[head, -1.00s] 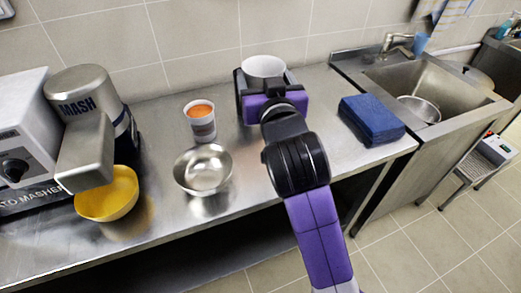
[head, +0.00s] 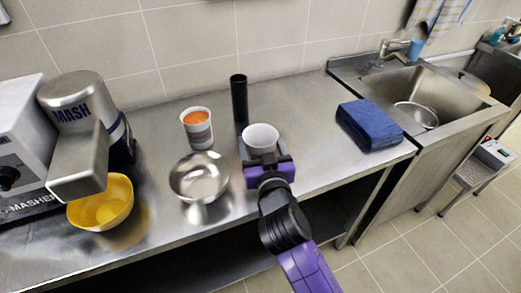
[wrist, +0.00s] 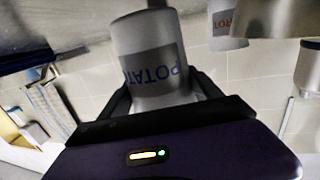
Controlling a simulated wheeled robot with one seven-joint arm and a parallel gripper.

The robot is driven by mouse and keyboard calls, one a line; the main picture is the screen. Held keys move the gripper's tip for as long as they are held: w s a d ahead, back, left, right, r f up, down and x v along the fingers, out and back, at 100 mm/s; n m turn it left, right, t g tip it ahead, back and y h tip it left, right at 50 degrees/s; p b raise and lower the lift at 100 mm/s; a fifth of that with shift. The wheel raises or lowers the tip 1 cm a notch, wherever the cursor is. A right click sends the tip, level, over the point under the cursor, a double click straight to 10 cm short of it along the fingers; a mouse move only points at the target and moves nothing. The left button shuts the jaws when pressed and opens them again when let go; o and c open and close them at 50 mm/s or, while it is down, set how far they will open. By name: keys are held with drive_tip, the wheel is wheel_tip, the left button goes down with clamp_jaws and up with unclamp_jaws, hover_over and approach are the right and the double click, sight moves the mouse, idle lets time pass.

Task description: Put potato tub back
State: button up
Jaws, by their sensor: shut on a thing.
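The potato tub (head: 262,135) is a white round cup; its inside looks pale and no contents show. In the wrist view the tub (wrist: 150,45) fills the upper middle, its grey POTATO label upside down. My gripper (head: 265,158) is shut on the tub, with a dark finger on each side of it. The tub is near the front half of the steel counter (head: 310,120); I cannot tell how far above the surface it is.
A black cylinder (head: 240,98) stands behind the tub.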

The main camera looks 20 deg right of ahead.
drive_tip(key=shift+f, duration=1.15)
drive_tip(key=shift+f+b, duration=0.2)
drive_tip(key=shift+b, duration=0.1)
drive_tip(key=o, duration=1.9)
drive_tip(key=shift+r, duration=0.15)
drive_tip(key=b+v, duration=0.2)
drive_tip(key=v, duration=1)
drive_tip(key=s+f+n+g+y, duration=0.15)
drive_tip(key=s+f, duration=0.35)
drive_tip(key=s, duration=0.7)
drive_tip(key=s+f+n+g+y, duration=0.1)
drive_tip(key=s+f+n+y, duration=0.2)
drive_tip(key=s, duration=0.8)
drive_tip(key=s+d+r+m, duration=0.2)
drive_tip(key=s, duration=0.7)
drive_tip(key=shift+d+h, duration=0.25)
drive_tip(key=shift+h, duration=0.2)
